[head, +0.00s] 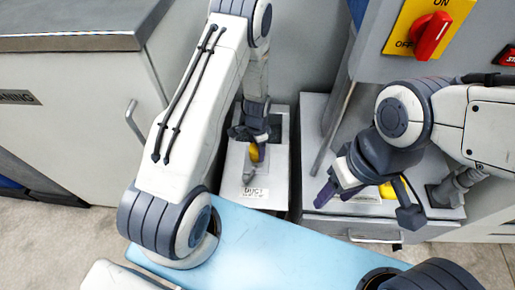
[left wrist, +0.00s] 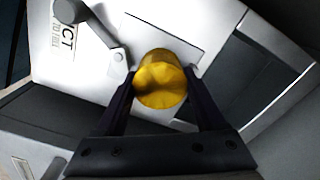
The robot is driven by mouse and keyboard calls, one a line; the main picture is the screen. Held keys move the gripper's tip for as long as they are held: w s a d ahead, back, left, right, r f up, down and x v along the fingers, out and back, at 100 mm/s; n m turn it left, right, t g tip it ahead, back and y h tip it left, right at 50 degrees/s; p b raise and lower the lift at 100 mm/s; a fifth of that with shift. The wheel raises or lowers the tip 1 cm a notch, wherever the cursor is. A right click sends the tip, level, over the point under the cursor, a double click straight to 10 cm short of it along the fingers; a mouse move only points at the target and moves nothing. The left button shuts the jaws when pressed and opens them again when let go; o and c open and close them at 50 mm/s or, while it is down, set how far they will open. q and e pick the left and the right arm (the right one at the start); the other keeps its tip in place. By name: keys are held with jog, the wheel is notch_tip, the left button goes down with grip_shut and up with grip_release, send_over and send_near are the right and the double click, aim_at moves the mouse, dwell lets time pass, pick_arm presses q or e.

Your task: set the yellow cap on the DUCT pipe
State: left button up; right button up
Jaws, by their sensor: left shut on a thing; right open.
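The yellow cap (left wrist: 160,80) is between the fingers of my left gripper (left wrist: 162,90), which is shut on it. In the head view the cap (head: 256,152) shows just below the left gripper (head: 254,136), over the white panel with the DUCT label (head: 255,193). The label also shows partly in the left wrist view (left wrist: 68,35). The pipe itself is not clearly seen; the cap and gripper may hide it, and I cannot tell whether the cap touches it. My right gripper (head: 366,200) is open, over the grey unit at the right.
A grey lever (head: 248,176) stands on the DUCT panel close to the cap; it also shows in the left wrist view (left wrist: 117,58). A dark opening (left wrist: 258,75) lies beside the panel. A red switch (head: 431,36) is at upper right. A yellow thing (head: 388,191) sits behind the right gripper.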

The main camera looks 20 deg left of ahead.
pick_arm(q)
jog(key=shift+f, duration=0.15)
jog(key=o, duration=1.4)
jog(key=shift+c, duration=0.2)
notch_tip(320, 180, up, 9)
jog(key=p, duration=0.3)
jog(key=shift+p, duration=0.3)
jog(key=shift+r, duration=0.75)
